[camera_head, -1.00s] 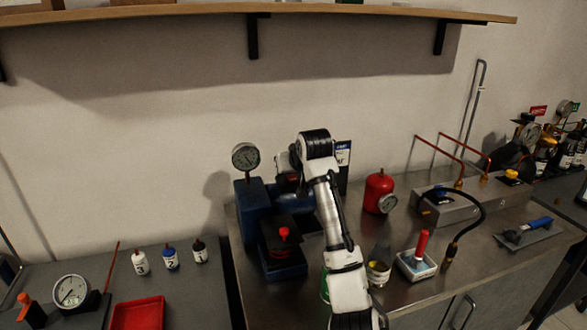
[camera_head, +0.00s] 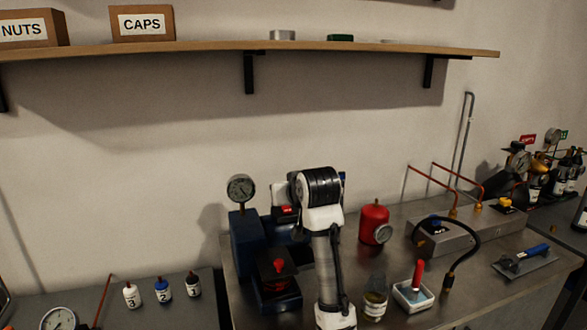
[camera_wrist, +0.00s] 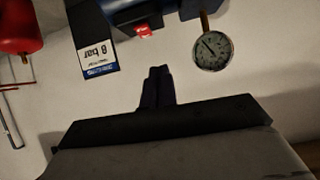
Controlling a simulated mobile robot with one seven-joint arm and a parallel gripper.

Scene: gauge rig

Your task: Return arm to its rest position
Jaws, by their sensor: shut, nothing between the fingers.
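My arm rises in the middle of the head view, in front of the blue gauge rig (camera_head: 243,240). In that view my gripper is hidden behind the arm's own links. In the wrist view my gripper (camera_wrist: 158,72) shows its two dark fingers together, with nothing between them. The rig's round dial gauge (camera_wrist: 213,50) and a card reading "8 bar" (camera_wrist: 97,50) appear upside down in the wrist view, beyond the fingers. My gripper appears apart from both.
A red tank with a gauge (camera_head: 374,224) stands right of my arm. A glass jar (camera_head: 375,300) and a white tray with a red-handled tool (camera_head: 415,292) stand nearby. Numbered bottles (camera_head: 162,290) stand at left. A shelf (camera_head: 200,48) runs above; the wall space below it is clear.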

